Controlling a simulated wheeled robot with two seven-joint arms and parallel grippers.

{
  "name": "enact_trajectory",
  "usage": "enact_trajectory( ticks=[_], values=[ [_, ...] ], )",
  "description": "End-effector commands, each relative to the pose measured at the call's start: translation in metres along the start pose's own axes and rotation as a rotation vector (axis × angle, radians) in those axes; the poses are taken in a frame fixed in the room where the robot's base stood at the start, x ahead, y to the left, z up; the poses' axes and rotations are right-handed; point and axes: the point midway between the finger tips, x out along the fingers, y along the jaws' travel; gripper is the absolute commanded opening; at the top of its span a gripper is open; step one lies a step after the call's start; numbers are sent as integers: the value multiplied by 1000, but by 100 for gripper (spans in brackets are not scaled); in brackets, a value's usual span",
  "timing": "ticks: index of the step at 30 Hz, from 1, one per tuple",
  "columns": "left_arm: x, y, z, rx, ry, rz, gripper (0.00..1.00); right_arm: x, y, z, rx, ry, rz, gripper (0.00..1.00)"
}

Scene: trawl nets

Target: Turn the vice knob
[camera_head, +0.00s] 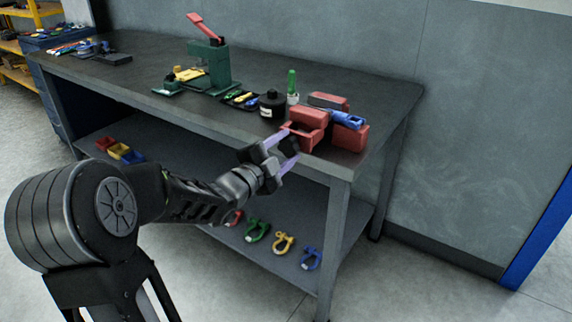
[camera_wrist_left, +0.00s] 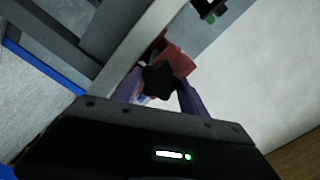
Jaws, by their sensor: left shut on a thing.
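The red vice (camera_head: 308,118) stands at the right front corner of the workbench. Part of its red body also shows in the left wrist view (camera_wrist_left: 180,62). The black star-shaped vice knob (camera_wrist_left: 159,79) sits between the purple fingers of my left gripper (camera_wrist_left: 158,92). In the head view my left gripper (camera_head: 288,146) reaches the bench's front edge at the vice and is shut on the knob. The fingers partly hide the knob there. My right gripper is in neither view.
A blue item (camera_head: 346,119) lies by the vice. Coloured shackles (camera_head: 284,242) lie on the lower shelf.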

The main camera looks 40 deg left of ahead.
Motion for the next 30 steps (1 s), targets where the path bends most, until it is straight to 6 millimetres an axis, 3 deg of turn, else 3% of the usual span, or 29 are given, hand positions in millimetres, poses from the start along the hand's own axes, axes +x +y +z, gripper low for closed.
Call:
enact_trajectory(
  ticks=[1, 15, 30],
  values=[
    [-1, 10, 5, 46, -1, 0, 10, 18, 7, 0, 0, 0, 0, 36],
    [-1, 10, 6, 490, -3, 3, 9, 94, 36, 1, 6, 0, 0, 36],
    [-1, 9, 6, 957, -3, 7, 10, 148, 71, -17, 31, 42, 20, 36]
  ],
)
